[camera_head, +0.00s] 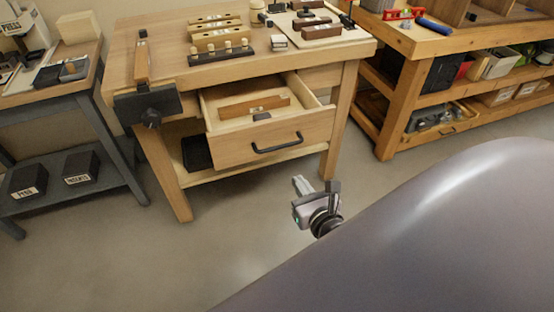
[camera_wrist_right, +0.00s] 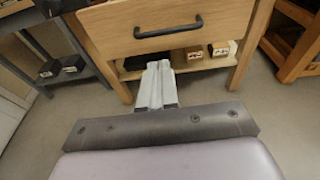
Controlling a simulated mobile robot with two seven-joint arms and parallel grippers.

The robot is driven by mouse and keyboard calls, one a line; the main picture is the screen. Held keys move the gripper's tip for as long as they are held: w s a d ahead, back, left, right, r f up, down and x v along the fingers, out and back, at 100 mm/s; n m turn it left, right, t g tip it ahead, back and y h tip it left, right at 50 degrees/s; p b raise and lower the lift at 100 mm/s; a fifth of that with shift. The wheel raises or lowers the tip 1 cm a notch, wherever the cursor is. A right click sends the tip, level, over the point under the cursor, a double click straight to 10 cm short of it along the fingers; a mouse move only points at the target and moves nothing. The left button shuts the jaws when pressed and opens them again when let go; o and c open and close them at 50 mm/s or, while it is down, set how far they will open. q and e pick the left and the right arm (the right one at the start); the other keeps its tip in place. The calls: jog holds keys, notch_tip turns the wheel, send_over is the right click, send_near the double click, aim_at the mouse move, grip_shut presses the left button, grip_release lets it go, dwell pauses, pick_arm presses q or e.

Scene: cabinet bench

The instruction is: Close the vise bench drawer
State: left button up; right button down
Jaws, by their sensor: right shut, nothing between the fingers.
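The vise bench (camera_head: 345,110) is a wooden workbench with a dark vise (camera_head: 148,105) on its left front. Its drawer (camera_head: 235,150) is pulled out, with a wooden block (camera_head: 255,106) and a small dark item inside. The drawer front carries a black bar handle (camera_head: 277,147). My right gripper (camera_head: 302,184) is shut and empty, in front of and below the drawer, apart from it. In the right wrist view the gripper (camera_wrist_right: 158,68) points toward the bench, with the drawer front (camera_wrist_right: 120,30) and handle (camera_wrist_right: 168,30) above its tips. My left gripper is not in view.
A grey-legged table (camera_head: 85,95) with dark bins stands at the left. Another wooden bench (camera_head: 415,45) with loaded shelves stands at the right. Blocks and tools lie on the vise bench top. The floor (camera_head: 240,240) before the drawer is clear.

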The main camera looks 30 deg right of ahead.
aim_at(276, 149)
jog(key=b+x, duration=0.1)
jog(key=x, duration=1.2)
jog(key=shift+w+d+f, duration=0.1)
jog(key=shift+w, duration=0.2)
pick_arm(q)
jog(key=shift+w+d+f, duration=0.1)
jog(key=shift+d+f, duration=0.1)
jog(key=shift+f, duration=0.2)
pick_arm(e)
jog(key=shift+w, duration=0.15)
